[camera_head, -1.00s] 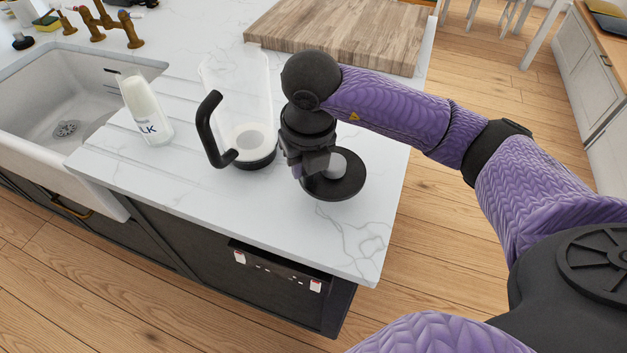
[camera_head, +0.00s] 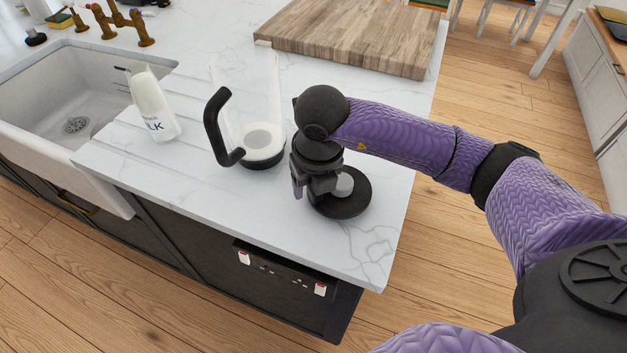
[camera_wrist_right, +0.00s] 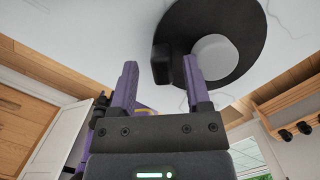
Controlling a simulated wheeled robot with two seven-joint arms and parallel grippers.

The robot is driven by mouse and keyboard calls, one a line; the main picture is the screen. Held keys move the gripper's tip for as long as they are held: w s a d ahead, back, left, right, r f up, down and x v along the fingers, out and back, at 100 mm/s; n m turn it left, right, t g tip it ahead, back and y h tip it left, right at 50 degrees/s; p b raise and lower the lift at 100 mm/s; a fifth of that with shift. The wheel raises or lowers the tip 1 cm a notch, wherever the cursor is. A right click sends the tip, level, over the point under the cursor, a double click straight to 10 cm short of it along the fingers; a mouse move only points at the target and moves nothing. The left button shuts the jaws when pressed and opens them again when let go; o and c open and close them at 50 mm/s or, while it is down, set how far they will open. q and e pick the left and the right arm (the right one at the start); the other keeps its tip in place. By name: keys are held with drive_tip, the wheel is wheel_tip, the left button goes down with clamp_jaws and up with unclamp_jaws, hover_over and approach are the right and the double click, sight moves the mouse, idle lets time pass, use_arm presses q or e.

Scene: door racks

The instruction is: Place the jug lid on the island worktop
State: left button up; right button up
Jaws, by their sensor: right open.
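The jug lid (camera_head: 349,204) is a round black disc with a grey knob, resting on the white island worktop (camera_head: 250,215) near its right front corner. In the right wrist view the lid (camera_wrist_right: 252,70) shows with its pale knob and a black block at its side. My right gripper (camera_head: 312,190) is directly over the left part of the lid. In the right wrist view its two purple-sided fingers (camera_wrist_right: 160,85) are apart, with the lid's black block between or just beyond them; contact cannot be told. My left gripper is not in view.
A clear jug (camera_head: 245,115) with a black handle stands open just left of the gripper. A milk bottle (camera_head: 152,105) stands by the white sink (camera_head: 75,95). A wooden board (camera_head: 350,35) lies behind. The worktop front is clear.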

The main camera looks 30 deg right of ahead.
wheel_tip(320, 180, up, 12)
drive_tip(key=s+p, duration=0.1)
drive_tip(key=p, duration=0.1)
drive_tip(key=shift+s+p, duration=0.4)
